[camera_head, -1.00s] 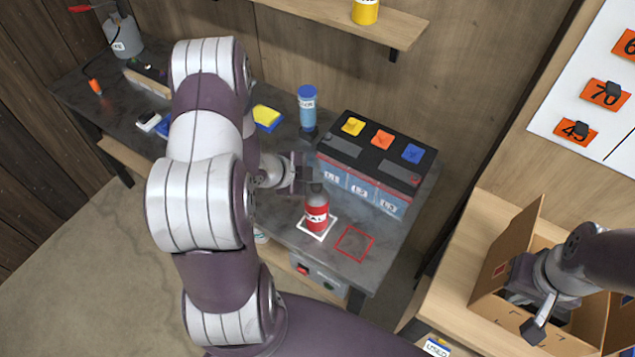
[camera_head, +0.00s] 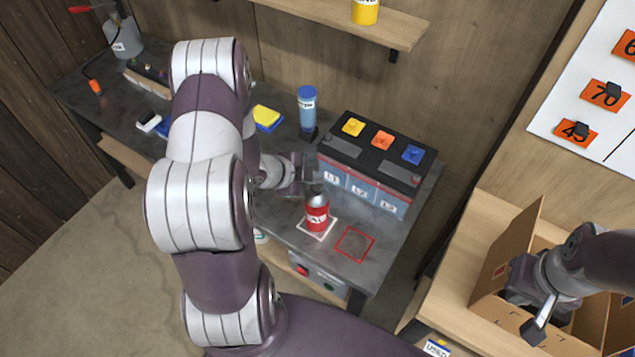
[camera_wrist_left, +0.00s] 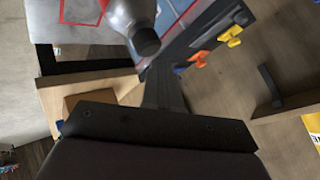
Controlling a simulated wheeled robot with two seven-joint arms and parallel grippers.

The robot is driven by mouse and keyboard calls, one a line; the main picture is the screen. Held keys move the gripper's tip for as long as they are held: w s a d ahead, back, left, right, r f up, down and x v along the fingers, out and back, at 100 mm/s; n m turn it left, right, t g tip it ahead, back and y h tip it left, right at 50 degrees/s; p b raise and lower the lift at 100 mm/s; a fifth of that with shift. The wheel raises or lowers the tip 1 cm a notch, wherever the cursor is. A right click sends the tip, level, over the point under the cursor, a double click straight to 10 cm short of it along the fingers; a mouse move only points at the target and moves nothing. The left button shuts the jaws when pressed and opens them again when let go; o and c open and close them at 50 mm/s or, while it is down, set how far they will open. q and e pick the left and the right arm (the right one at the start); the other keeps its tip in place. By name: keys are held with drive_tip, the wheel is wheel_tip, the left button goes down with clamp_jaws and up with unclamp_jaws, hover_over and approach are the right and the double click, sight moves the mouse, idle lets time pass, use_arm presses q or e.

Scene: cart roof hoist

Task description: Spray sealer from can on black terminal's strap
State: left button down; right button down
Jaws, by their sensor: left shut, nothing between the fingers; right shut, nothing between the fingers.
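The sealer can (camera_head: 317,214), red with a grey top, stands upright on a white-outlined square on the dark bench. Its grey top and dark cap also show in the left wrist view (camera_wrist_left: 146,40). My left gripper (camera_head: 308,181) is shut and empty, just above and behind the can's top; I cannot tell whether they touch. Behind it is a battery (camera_head: 362,187) with a black top, yellow, orange and blue caps, and two grey patches. I cannot tell which part is the black terminal's strap. My right gripper (camera_head: 535,330) is shut and empty over the cardboard box.
A red-outlined square (camera_head: 355,243) on the bench right of the can is empty. A blue bottle (camera_head: 307,108) stands behind, left of the battery. The open cardboard box (camera_head: 494,262) sits on a wooden table at right. A shelf (camera_head: 330,12) hangs above the bench.

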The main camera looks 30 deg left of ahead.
sight(313, 187)
use_arm(q)
drive_tip(key=shift+f, duration=0.1)
idle(0.4)
drive_tip(key=shift+f+b, duration=0.3)
drive_tip(key=shift+f, duration=0.15)
drive_tip(key=shift+r+p, duration=0.45)
drive_tip(key=shift+r, duration=0.1)
wheel_tip(313, 187, up, 6)
drive_tip(key=p, duration=0.5)
idle(0.4)
